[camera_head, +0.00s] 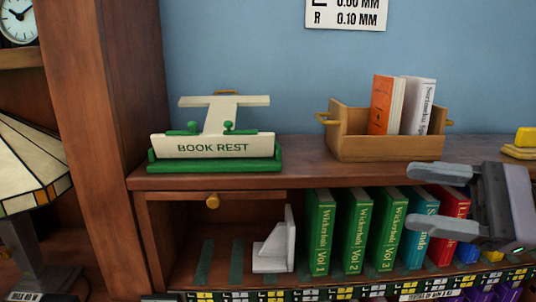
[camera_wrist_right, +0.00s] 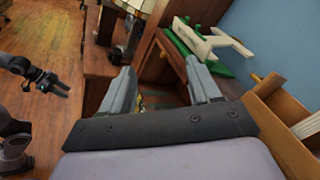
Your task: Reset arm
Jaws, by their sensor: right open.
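My right gripper (camera_head: 418,204) is at the right of the head view, in front of the bookcase's book row, pointing left. Its two grey fingers are spread with nothing between them. The right wrist view also shows the open fingers of the right gripper (camera_wrist_right: 165,88), with the bookcase beyond them. In that view a dark gripper on a grey arm (camera_wrist_right: 45,82) shows at the left over the wood floor; it looks like my left one, and its jaw state is too small to tell. The left gripper does not show in the head view.
A green and cream book rest (camera_head: 215,147) and a wooden box (camera_head: 385,147) holding two books stand on the bookcase top. Below, green volumes (camera_head: 355,230), blue and red books stand right of a white bookend (camera_head: 275,247). A lamp (camera_head: 30,170) stands left.

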